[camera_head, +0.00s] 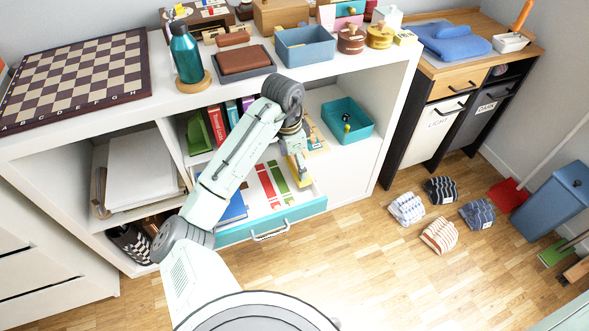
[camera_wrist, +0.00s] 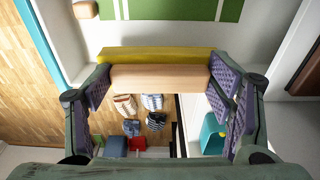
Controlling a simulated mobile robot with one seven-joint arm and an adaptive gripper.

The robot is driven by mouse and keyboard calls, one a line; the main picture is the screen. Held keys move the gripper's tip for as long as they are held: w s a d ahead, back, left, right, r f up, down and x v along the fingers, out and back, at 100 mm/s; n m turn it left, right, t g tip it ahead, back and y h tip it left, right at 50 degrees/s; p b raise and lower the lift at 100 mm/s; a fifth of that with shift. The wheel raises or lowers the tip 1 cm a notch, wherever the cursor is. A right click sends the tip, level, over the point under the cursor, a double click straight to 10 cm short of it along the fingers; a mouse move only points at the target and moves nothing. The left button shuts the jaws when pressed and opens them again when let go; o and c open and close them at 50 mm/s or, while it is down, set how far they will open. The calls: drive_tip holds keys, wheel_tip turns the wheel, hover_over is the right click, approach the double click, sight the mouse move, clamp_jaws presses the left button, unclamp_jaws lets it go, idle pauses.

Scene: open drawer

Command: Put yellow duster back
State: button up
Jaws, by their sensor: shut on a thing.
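The yellow duster (camera_wrist: 160,54) is a block with a yellow layer and a pale wooden layer. In the wrist view it spans between the fingers of my gripper (camera_wrist: 160,78), which is shut on its two ends. In the head view the duster (camera_head: 292,168) shows as a small yellow strip below my gripper (camera_head: 298,160), above the open drawer. The drawer has a teal front (camera_head: 272,222) with a white handle. Red and green flat items (camera_head: 272,182) lie in it, with a blue one (camera_head: 234,208) at its left, partly behind my arm.
A teal bin (camera_head: 347,120) stands on the shelf right of my gripper. Books (camera_head: 217,125) stand at the back left of the cubby. The white shelf top carries a bottle (camera_head: 186,52), a blue box (camera_head: 305,46) and a chessboard (camera_head: 78,75). Folded cloths (camera_head: 439,235) lie on the floor.

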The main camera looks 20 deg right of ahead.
sight(294, 167)
drive_tip(key=shift+f, duration=1.8)
drive_tip(key=shift+f, duration=0.1)
drive_tip(key=o, duration=1.3)
drive_tip(key=shift+o, duration=0.2)
wheel_tip(294, 167, up, 12)
drive_tip(key=a, duration=0.1)
drive_tip(key=shift+a+p, duration=0.25)
drive_tip(key=shift+p, duration=0.1)
